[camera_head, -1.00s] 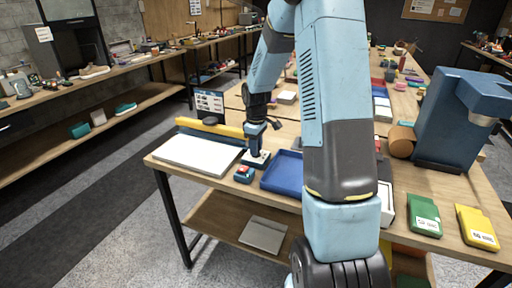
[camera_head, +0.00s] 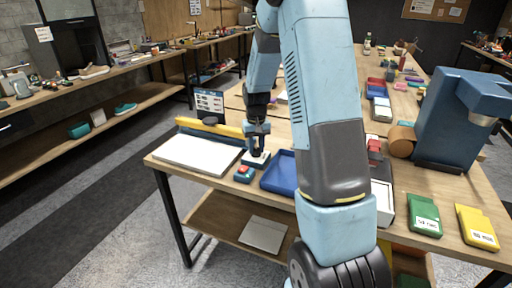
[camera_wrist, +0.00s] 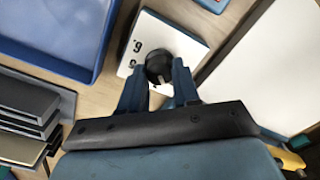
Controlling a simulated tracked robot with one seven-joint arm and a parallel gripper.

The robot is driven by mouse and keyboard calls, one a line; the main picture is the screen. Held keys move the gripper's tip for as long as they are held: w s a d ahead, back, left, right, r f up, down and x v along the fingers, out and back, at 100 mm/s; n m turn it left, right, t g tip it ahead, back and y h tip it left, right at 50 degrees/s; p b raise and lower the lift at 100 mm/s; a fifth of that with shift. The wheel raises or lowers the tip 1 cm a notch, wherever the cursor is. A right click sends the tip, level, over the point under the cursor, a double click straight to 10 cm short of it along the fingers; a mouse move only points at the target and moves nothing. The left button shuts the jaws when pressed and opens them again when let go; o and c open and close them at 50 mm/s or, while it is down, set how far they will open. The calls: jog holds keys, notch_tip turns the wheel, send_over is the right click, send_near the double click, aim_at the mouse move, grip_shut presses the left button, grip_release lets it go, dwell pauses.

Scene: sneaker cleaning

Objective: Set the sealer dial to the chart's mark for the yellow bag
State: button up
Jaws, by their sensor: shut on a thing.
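The sealer dial is a round black knob (camera_wrist: 158,67) on a white dial box (camera_wrist: 143,32) with black printed digits, partly hidden. My gripper (camera_wrist: 159,82) is shut on the knob, one finger on each side. The knob's pointer setting cannot be made out. In the head view the gripper (camera_head: 257,143) points down at the white dial box (camera_head: 256,160). The sealer (camera_head: 195,152) has a white plate and a yellow bar. The dark chart (camera_head: 209,101) stands behind it, its print too small to read. A yellow bag (camera_head: 477,228) lies at the table's right.
A blue tray (camera_head: 281,174) lies right of the dial box, and a small blue box with a red button (camera_head: 244,173) sits in front. A green bag (camera_head: 424,214) lies beside the yellow one. A blue machine (camera_head: 458,120) stands at the right.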

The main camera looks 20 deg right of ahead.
aim_at(256, 149)
jog(key=m, duration=0.5)
jog(key=shift+m, duration=0.3)
dwell(0.4)
jog(key=o, duration=1.1)
jog(key=shift+c, duration=0.2)
notch_tip(256, 149, up, 14)
jog(key=shift+f, duration=0.15)
